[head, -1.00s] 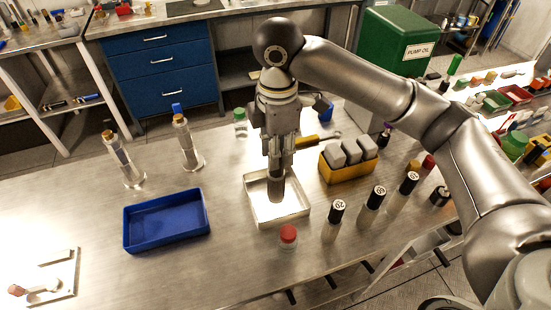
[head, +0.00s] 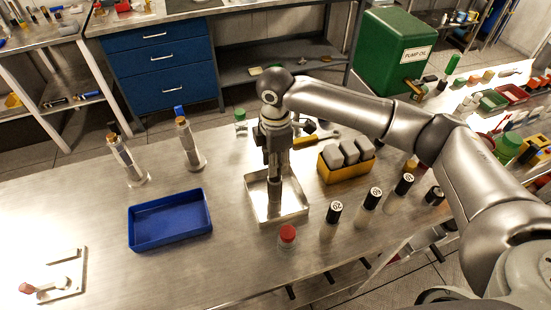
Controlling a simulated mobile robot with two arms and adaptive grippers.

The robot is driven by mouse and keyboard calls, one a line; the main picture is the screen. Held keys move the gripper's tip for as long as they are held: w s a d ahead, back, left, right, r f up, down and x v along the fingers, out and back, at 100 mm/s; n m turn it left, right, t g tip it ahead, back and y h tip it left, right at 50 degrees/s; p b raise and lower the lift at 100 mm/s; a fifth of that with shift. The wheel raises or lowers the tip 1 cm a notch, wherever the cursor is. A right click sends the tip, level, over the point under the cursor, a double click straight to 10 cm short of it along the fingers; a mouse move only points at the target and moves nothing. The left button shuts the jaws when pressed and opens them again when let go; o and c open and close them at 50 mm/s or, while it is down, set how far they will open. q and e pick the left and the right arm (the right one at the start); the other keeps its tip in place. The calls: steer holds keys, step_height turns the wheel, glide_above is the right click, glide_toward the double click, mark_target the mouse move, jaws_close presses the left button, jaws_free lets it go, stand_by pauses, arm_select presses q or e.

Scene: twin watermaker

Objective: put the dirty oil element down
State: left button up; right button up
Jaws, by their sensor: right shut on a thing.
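The dirty oil element (head: 274,198) is a dark grey cylinder held upright in the head view. My right gripper (head: 275,174) points down and is shut on its upper part. The element's lower end is inside the outline of the shallow metal tray (head: 298,212), at or just above its floor; I cannot tell whether it touches. My left gripper is not in view.
A blue bin (head: 170,237) stands left of the tray. A yellow box (head: 347,173) with grey blocks is at its right. A red-capped jar (head: 288,236) and several black-capped bottles (head: 331,220) stand in front and right. Bench surface between the bins is bare.

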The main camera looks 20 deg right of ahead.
steer(key=o, duration=1)
steer(key=shift+f, duration=0.1)
steer(key=shift+c, duration=0.2)
step_height(320, 180, up, 12)
steer(key=b, duration=0.3)
